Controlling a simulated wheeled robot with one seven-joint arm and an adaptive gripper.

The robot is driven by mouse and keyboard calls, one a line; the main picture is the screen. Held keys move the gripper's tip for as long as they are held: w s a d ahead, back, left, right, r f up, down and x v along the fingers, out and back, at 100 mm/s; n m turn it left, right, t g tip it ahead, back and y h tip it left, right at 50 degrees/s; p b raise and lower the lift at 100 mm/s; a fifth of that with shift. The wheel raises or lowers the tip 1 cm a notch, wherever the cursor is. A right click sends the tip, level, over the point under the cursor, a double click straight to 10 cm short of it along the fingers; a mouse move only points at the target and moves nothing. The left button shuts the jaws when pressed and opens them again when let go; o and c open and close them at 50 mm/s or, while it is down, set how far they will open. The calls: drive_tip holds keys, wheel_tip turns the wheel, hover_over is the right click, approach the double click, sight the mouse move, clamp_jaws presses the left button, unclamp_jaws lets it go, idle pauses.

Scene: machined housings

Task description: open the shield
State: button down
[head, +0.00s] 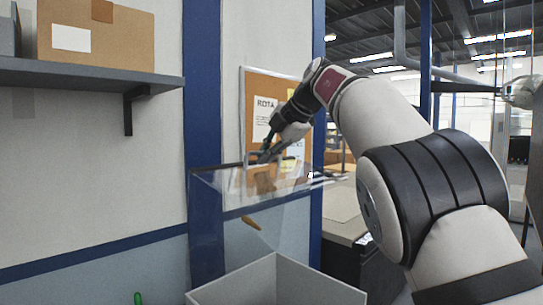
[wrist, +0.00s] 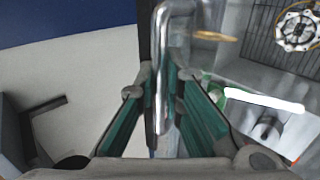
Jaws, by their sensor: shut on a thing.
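The shield (head: 230,190) is a clear panel in the middle of the head view, with a dark strip along its upper edge. It stands raised and tilted above a pale grey open-topped box. My gripper (head: 264,156) is at its upper edge. In the wrist view, the shield's metal bar handle (wrist: 163,70) runs between the teal-padded fingers of my gripper (wrist: 160,92), which is shut on it. The exact contact of the pads is hard to see.
The grey box (head: 277,278) stands below the shield. In the wrist view, a round machined part (wrist: 298,30) lies at the upper right and a metal part (wrist: 266,130) lower down. A blue post (head: 203,120) and a shelf (head: 85,75) with a carton (head: 95,35) are at left.

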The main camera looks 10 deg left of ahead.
drive_tip(key=shift+a, duration=0.1)
idle(0.3)
drive_tip(key=c, duration=1.7)
unclamp_jaws()
drive_tip(key=shift+w, duration=0.1)
drive_tip(key=shift+r, duration=0.15)
drive_tip(key=v, duration=1.2)
